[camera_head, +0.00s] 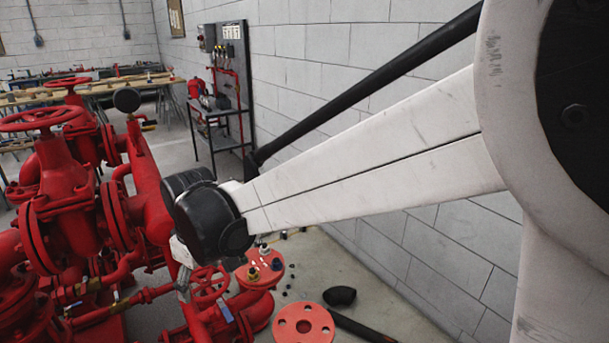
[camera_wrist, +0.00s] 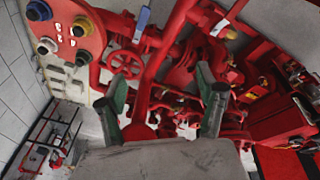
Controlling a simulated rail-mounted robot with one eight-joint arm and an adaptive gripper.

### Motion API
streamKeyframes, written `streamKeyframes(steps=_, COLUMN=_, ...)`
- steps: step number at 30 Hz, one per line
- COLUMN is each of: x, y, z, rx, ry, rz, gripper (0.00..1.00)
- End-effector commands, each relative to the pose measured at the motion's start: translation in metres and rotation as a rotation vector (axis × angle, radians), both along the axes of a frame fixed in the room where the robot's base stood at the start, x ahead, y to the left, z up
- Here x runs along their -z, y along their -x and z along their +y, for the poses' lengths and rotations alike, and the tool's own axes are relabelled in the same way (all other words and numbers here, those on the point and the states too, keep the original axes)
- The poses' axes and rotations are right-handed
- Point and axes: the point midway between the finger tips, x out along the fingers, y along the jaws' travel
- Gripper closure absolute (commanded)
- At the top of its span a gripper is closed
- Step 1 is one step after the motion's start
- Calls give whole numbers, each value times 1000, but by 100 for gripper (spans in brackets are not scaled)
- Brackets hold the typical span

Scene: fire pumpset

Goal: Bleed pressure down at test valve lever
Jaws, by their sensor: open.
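My gripper (camera_wrist: 160,101) is open in the wrist view, with its two green-and-dark fingers apart and nothing held between them. Red pump pipework lies beyond the fingers. In the head view a blue lever (camera_head: 226,312) sits low on the red pipes, below my black wrist joint. I cannot tell which lever is the test valve's. My gripper's fingers are not clearly visible in the head view.
A red handwheel (camera_wrist: 125,64) is just beyond the left finger. A red round plate with coloured fittings (camera_wrist: 67,28) is at upper left. In the head view, large red valves (camera_head: 60,170) fill the left, a block wall (camera_head: 440,240) the right, and loose flanges (camera_head: 303,324) lie low.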

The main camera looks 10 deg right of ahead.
Motion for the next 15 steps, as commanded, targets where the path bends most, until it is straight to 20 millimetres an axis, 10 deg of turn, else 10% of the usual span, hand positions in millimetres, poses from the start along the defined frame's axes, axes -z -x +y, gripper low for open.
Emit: streamKeyframes(steps=15, x=-10, y=13, z=-79, rx=39, ry=-17, rz=-68, gripper=31)
